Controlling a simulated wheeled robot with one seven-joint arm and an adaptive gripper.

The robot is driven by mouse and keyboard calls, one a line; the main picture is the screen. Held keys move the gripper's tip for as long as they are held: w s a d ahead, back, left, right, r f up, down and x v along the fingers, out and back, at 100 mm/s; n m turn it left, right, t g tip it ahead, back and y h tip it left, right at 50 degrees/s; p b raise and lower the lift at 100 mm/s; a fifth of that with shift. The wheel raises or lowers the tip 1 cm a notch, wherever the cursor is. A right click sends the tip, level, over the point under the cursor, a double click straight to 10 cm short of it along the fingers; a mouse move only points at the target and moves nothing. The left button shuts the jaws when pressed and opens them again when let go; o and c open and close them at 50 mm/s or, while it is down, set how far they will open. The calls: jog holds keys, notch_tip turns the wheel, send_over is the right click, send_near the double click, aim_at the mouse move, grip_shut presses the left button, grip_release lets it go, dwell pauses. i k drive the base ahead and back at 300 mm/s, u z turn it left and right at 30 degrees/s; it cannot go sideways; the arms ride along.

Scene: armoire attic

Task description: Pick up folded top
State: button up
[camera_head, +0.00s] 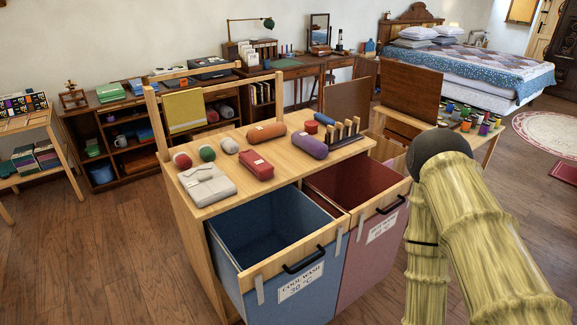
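A pale grey folded garment, which looks like the folded top (207,184), lies flat on the front left of the wooden sorter's top (222,137). It is beside a red cloth bundle and close to the front edge. My arm, pale yellow and jointed like bamboo, stands at the right of the view, apart from the garment. My gripper is not in view, so its state is hidden.
Rolled bundles in red, orange, purple and other colours (266,131) lie around the garment. Blue (262,225) and maroon (352,185) bins stand pulled out in front, seemingly empty. A yellow cloth (184,110) hangs on the rail behind. Floor is clear at left.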

aim_at(257, 165)
jog(key=z, duration=0.8)
jog(key=i, duration=1)
jog(key=u, duration=1.95)
